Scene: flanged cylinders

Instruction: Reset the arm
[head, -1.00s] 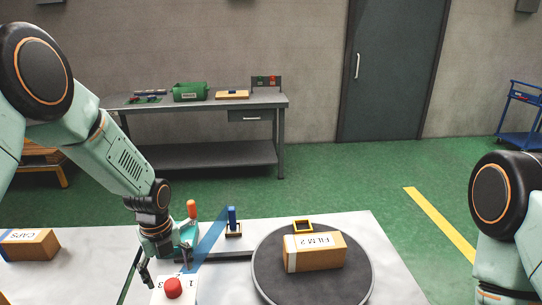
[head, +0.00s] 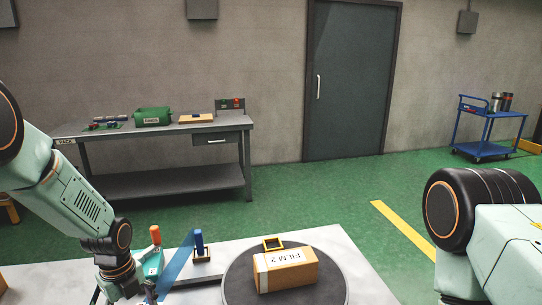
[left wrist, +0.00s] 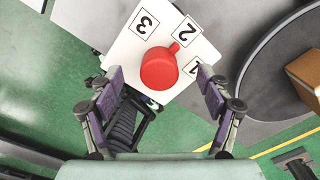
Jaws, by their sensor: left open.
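My left arm comes in from the left in the head view. Its gripper (head: 135,296) is low at the front of the white table, partly cut off by the bottom edge. In the left wrist view the left gripper (left wrist: 157,88) is open and empty, with its purple finger pads wide apart. A red knob (left wrist: 159,69) on a white plate marked 1, 2, 3 (left wrist: 130,45) lies beyond the fingers, apart from them. My right arm (head: 475,215) shows at the right, but its gripper is out of the picture.
A blue post (head: 199,240) stands nearby. The workbench (head: 150,135) stands at the back. A blue cart (head: 488,125) holds metal cylinders (head: 507,101).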

